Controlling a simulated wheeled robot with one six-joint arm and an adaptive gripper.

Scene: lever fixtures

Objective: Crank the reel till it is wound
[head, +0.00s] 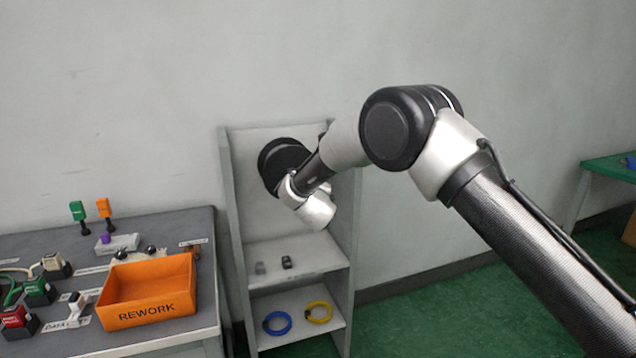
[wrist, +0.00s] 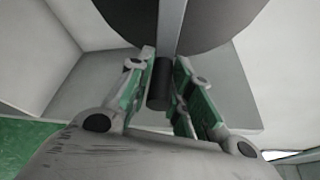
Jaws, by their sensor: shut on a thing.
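The reel (head: 278,162) shows in the head view as a dark round drum at the upper part of a grey shelf unit, partly covered by my arm. In the wrist view the reel's dark disc (wrist: 120,18) fills the top, with a grey crank bar (wrist: 171,28) running down across it. A dark cylindrical crank handle (wrist: 158,88) sits at the lower end of the bar. My gripper (wrist: 165,72) is shut on this handle, with its green-padded fingers on either side. In the head view my wrist hides the fingers and the handle.
The grey shelf unit (head: 231,200) holds small parts, a blue ring (head: 277,323) and a yellow ring (head: 319,312) on lower shelves. Left of it, a grey table (head: 190,222) carries an orange REWORK bin (head: 148,290) and several lever fixtures. Green floor is clear right of the shelf.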

